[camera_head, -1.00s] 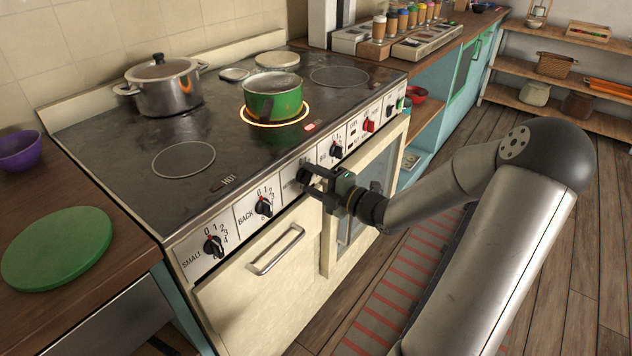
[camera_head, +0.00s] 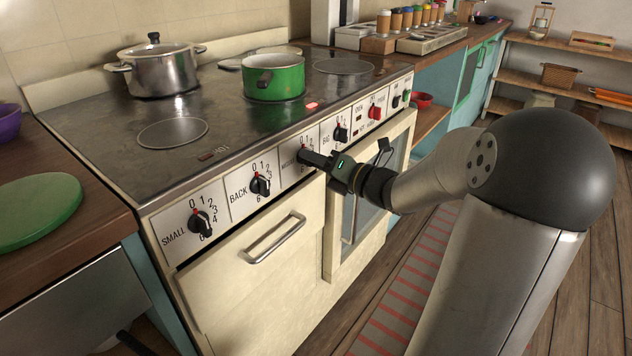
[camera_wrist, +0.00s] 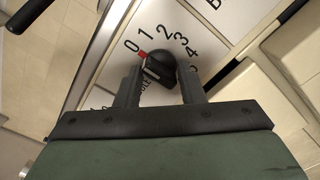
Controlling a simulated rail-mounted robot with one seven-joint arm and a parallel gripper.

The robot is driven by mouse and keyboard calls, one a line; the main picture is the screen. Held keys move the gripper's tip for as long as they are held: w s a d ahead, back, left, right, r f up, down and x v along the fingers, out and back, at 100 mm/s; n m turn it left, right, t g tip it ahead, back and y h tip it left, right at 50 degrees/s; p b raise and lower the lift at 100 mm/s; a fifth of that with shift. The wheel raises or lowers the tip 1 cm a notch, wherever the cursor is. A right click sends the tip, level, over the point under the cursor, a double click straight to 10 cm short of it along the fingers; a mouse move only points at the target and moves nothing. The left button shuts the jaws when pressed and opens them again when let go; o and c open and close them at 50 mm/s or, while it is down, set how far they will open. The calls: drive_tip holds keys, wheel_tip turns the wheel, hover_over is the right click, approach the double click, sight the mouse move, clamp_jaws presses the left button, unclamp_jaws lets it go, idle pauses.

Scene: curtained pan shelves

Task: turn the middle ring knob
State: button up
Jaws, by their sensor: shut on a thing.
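The middle ring knob (camera_head: 303,156) is black with a red pointer, on the white front panel of the stove. In the wrist view the knob (camera_wrist: 160,68) sits between the two fingers, and its red mark is at the 0 of the printed scale. My gripper (camera_head: 312,159) is shut on this knob; its fingers (camera_wrist: 160,72) flank it on both sides. In the head view the fingers partly hide the knob and its label. The green pot (camera_head: 274,80) stands on a ring with no glow visible around it.
The back knob (camera_head: 260,184) and small knob (camera_head: 201,222) are left of my gripper. Another black knob (camera_head: 341,134) and a red knob (camera_head: 375,112) are to its right. An oven handle (camera_head: 275,240) sticks out below. A steel pot (camera_head: 163,72) stands at the back left.

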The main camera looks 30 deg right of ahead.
drive_tip(key=o, duration=1.1)
drive_tip(key=shift+p, duration=0.8)
drive_tip(key=shift+v, duration=1)
drive_tip(key=shift+v, duration=3)
drive_tip(key=shift+w+r, duration=0.1)
